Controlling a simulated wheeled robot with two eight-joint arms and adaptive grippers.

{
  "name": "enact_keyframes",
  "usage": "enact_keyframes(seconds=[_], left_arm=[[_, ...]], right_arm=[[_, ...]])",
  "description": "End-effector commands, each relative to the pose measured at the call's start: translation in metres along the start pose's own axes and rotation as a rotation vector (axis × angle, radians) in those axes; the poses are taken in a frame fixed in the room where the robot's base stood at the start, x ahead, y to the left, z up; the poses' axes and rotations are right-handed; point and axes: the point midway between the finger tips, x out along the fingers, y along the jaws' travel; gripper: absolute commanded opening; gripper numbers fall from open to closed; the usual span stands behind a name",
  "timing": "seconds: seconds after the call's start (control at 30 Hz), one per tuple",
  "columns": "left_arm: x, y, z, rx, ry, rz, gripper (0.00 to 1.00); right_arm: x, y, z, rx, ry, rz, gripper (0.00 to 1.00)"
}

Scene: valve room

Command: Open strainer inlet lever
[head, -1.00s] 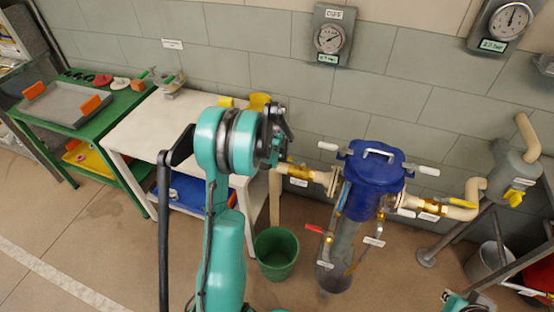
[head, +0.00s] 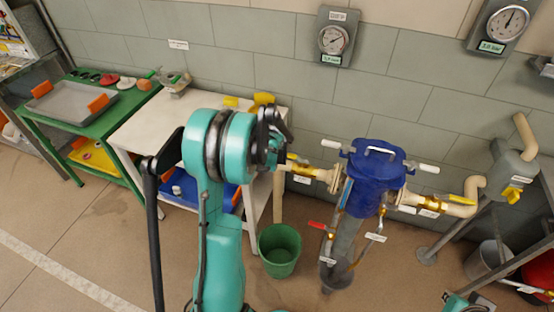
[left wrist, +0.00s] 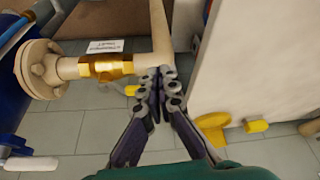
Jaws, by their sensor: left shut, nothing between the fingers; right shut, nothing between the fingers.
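The inlet valve is a brass body on the cream pipe left of the blue strainer (head: 375,180). Its yellow lever (head: 297,159) shows partly beside my arm. In the left wrist view the brass valve (left wrist: 107,66) has a white label (left wrist: 103,46) and a flange to its left. A yellow lever end (left wrist: 132,90) shows just left of my left gripper (left wrist: 160,78). That gripper is shut and empty, in front of the pipe bend; contact cannot be told. In the head view my left arm covers much of this area. My right gripper (head: 472,304) shows only partly at the bottom edge, shut.
A white table (head: 140,125) stands left of the strainer, with yellow parts (head: 262,101) on it. A green bucket (head: 279,252) stands on the floor below. The outlet valve with a yellow lever (head: 458,199) is on the right.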

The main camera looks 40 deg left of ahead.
Motion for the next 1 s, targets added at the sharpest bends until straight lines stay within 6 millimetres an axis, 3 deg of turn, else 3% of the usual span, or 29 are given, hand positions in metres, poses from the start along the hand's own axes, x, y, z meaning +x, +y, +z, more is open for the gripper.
enact_keyframes(seconds=[0.1, 0.33, 1.0], left_arm=[[-0.029, -0.002, -0.001, 0.000, 0.000, 0.000, 0.00], [-0.059, -0.005, -0.001, 0.000, -0.001, 0.000, 0.00], [-0.064, -0.005, 0.000, 0.000, -0.001, 0.000, 0.00]], right_arm=[[-0.012, 0.000, -0.009, 0.000, 0.000, 0.000, 0.00], [-0.021, 0.000, -0.015, 0.000, 0.000, 0.000, 0.00], [-0.021, 0.000, -0.015, 0.000, 0.000, 0.000, 0.00]])
